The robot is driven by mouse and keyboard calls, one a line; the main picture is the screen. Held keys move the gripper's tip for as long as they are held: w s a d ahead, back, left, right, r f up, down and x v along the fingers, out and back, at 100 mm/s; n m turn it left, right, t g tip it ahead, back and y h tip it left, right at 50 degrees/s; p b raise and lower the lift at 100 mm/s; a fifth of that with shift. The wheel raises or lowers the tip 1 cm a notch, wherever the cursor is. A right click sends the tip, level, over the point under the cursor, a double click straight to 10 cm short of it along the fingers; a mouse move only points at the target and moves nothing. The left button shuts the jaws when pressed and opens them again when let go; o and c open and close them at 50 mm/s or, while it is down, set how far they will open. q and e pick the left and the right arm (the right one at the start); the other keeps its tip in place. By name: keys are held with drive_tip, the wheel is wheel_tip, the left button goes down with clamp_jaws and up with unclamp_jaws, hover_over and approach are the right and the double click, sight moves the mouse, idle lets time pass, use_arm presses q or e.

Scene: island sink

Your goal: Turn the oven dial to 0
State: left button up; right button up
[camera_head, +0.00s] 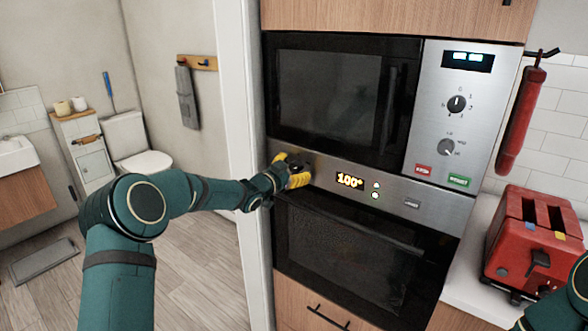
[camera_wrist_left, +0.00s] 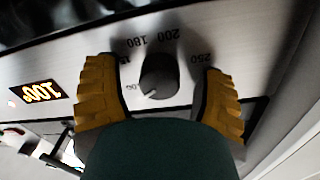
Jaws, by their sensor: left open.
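The oven dial (camera_wrist_left: 158,76) is a dark round knob on the oven's steel control strip, with numbers printed around it. In the left wrist view its light pointer mark is turned toward the 100 mark. The oven display (camera_head: 349,181) reads 100°. My left gripper (camera_head: 292,173) is at the left end of the strip. In the wrist view my left gripper (camera_wrist_left: 157,68) is open, with one yellow finger on each side of the dial and a gap to it on both sides. In the head view the gripper mostly hides the dial. My right gripper is out of view.
The oven door (camera_head: 345,245) is below the strip and a microwave (camera_head: 340,95) with its own dials is above. A red toaster (camera_head: 530,245) stands on the counter at right. A white door frame (camera_head: 238,130) is close to the left of the oven.

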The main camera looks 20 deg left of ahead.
use_arm(q)
drive_tip(key=shift+c, duration=0.2)
clamp_jaws()
drive_tip(key=shift+n, duration=0.4)
drive_tip(key=shift+n+p, duration=0.7)
drive_tip(key=shift+n, duration=0.4)
drive_tip(key=n+p, duration=0.1)
drive_tip(key=n, duration=0.1)
drive_tip(key=shift+s+n, duration=0.1)
drive_tip(key=shift+n, duration=0.2)
drive_tip(key=n, duration=0.3)
drive_tip(key=shift+n, duration=0.3)
drive_tip(key=shift+f+n+t+p, duration=0.15)
drive_tip(key=shift+n+t+p, duration=0.2)
drive_tip(key=shift+n, duration=1.15)
drive_tip(key=shift+d, duration=0.1)
